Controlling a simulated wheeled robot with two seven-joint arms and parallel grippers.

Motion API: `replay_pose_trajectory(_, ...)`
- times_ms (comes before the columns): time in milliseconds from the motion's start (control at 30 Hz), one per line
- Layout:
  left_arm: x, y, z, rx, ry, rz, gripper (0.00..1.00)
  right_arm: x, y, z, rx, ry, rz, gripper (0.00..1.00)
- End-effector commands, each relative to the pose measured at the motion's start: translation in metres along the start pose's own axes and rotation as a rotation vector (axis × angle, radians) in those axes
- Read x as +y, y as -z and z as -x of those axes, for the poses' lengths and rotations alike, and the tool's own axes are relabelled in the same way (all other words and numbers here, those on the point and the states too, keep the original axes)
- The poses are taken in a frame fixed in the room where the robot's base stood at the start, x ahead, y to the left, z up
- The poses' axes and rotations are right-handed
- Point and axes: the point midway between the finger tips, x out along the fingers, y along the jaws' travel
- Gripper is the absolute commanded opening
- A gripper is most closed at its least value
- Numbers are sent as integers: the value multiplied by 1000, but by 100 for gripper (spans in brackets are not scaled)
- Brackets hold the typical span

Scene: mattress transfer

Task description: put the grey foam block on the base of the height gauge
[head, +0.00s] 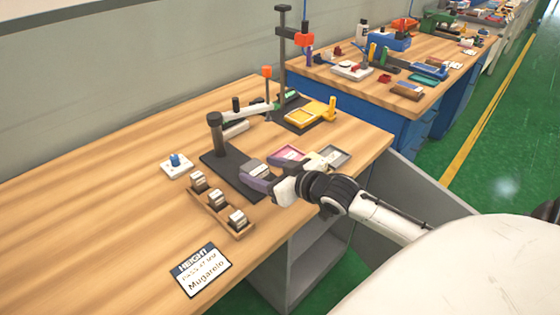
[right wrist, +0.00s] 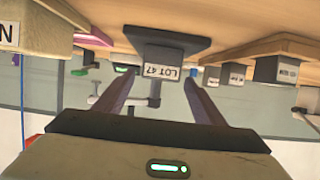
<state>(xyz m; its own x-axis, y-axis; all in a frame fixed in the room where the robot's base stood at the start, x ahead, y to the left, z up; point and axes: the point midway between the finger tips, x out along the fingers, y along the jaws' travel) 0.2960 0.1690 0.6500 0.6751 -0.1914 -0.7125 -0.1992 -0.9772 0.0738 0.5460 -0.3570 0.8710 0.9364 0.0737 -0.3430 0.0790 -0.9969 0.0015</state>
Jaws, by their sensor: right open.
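A dark grey block (right wrist: 161,62) labelled LOT 47 sits on the black base plate in the right wrist view, which is upside down. The same black base (right wrist: 185,43) of the height gauge shows in the head view (head: 220,160), with a dark post (head: 215,135) at its far end. My right gripper (head: 248,176) is over the near end of the base, its fingers open. In the wrist view its fingers (right wrist: 160,92) stand apart on either side of the block's line; contact cannot be told. The gripper largely hides the block in the head view. My left gripper is out of view.
A wooden rack (head: 226,214) with three labelled grey blocks stands to the left of my right gripper. A HEIGHT card (head: 201,270) lies in front. The left tabletop is clear.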

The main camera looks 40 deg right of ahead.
Motion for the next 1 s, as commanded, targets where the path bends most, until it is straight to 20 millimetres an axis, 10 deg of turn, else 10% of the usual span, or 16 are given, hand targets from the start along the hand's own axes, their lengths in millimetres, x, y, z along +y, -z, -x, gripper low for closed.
replay_pose_trajectory(400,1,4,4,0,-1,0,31,0,-1,73,-3,0,-2,64)
replay_pose_trajectory(1000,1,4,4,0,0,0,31,-1,-6,86,-8,-1,-3,64)
